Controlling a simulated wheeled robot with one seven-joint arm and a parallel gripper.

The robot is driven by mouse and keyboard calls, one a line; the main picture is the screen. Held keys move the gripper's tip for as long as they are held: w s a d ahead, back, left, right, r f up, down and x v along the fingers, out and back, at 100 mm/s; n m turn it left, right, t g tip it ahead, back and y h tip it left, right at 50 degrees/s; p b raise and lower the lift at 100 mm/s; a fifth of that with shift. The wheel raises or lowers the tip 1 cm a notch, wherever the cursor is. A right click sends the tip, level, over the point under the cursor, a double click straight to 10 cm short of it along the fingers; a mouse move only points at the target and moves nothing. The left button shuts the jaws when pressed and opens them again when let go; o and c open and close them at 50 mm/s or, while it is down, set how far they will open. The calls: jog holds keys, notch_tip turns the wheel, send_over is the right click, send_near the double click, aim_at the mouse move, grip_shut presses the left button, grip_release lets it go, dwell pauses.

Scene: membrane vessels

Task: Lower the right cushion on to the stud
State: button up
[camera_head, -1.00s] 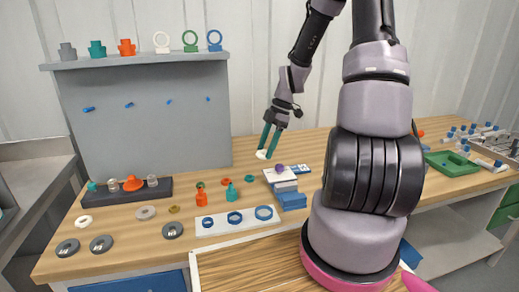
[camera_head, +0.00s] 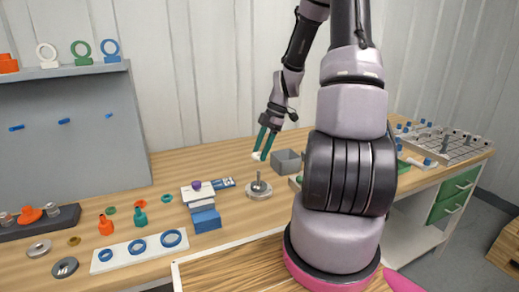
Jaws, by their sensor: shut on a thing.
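My gripper (camera_head: 260,154) has green fingers pointing down, shut on a small white piece, which I take to be the cushion (camera_head: 256,156). The fingers partly cover it, so its full shape is unclear. The stud (camera_head: 258,177) is a dark upright pin with a rounded top on a round metal base (camera_head: 259,194) on the bench. In the picture the cushion is just above the stud, with a gap between them. From this one view I cannot tell whether it is centred over the stud.
A grey open box (camera_head: 287,162) stands right of the stud, partly behind my arm. A stack of blue and white blocks (camera_head: 205,217) stands to the left. A white strip with blue rings (camera_head: 139,251) lies at front left. The wooden bench (camera_head: 195,162) behind is clear.

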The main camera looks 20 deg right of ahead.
jog(key=shift+f, duration=4.05)
jog(key=o, duration=1.4)
jog(key=shift+r, duration=0.1)
jog(key=v, duration=1)
jog(key=shift+r, duration=0.25)
jog(key=shift+d, duration=0.15)
